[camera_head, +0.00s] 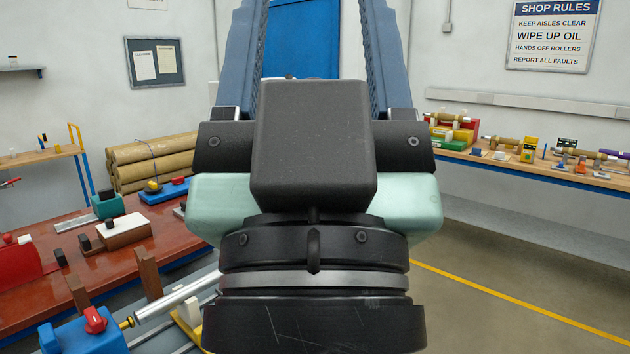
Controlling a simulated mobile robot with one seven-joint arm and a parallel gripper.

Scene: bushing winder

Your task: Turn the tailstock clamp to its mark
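A blue block (62,341) with a red knob (95,320) on it stands at the bottom left, cut by the lower edge; it looks like the tailstock and its clamp. I cannot make out a mark or which way the knob points. A brass tip (127,323) at the block's right side lies against the end of a silver rod (175,301). My gripper (315,8) fills the middle of the view, right of the knob and well apart from it. Its two blue-grey fingers stand apart, with nothing seen between them; their tips reach the top edge.
The red-brown bench (30,318) carries brown uprights (148,273), a white block (123,232) and a red housing (20,263). Brown rolls (150,163) lie behind it. A wooden bench (540,170) with several small items runs along the right wall. The floor at the right is clear.

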